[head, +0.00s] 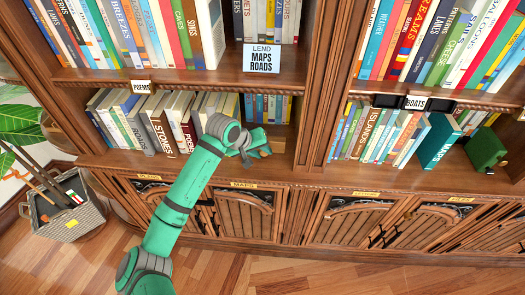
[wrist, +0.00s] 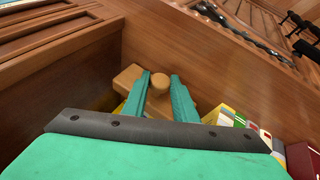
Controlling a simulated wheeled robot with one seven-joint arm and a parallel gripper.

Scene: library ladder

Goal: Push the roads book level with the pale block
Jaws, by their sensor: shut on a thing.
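The roads book (head: 137,131), dark-spined with pale lettering, stands in the left part of the lower left shelf, among other books. My gripper (head: 259,150) is at the right end of that shelf, well to the right of the roads book. In the wrist view my gripper (wrist: 160,80) has both teal fingers closed around a light wooden block with a round knob (wrist: 160,82). A bit of this tan wood (head: 266,151) shows by the fingers in the head view. I cannot tell whether it is the pale block. My arm hides part of the shelf.
Several small books (head: 268,107) stand behind my gripper; yellow and white books (wrist: 225,117) show right of the fingers. A wooden upright (head: 313,125) bounds the shelf on the right. A sign (head: 262,60) reads "LEND MAPS ROADS". A basket (head: 88,219) stands at the left.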

